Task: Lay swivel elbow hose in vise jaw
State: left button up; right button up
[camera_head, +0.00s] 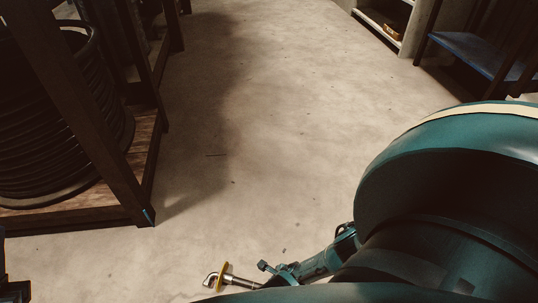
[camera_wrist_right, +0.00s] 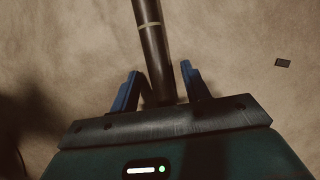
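The swivel elbow hose shows in the head view at the bottom centre as a silver bent elbow end (camera_head: 210,281) with a yellow collar and a short metal stem. In the right wrist view its dark hose body (camera_wrist_right: 154,50), with a thin pale band, runs up from between the blue fingers. My right gripper (camera_wrist_right: 160,90) is shut on this hose and holds it over the floor. In the head view the gripper is partly hidden by my teal arm. My left gripper cannot be made out in either view. No vise jaw is in view.
A dark rack (camera_head: 135,190) with a coil of black hose (camera_head: 60,130) stands at the left. A bench with a blue top (camera_head: 475,52) and a pale shelf unit (camera_head: 385,28) stand at the back right. The concrete floor (camera_head: 260,120) between them is clear.

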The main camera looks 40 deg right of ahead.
grip_shut()
dwell(0.6)
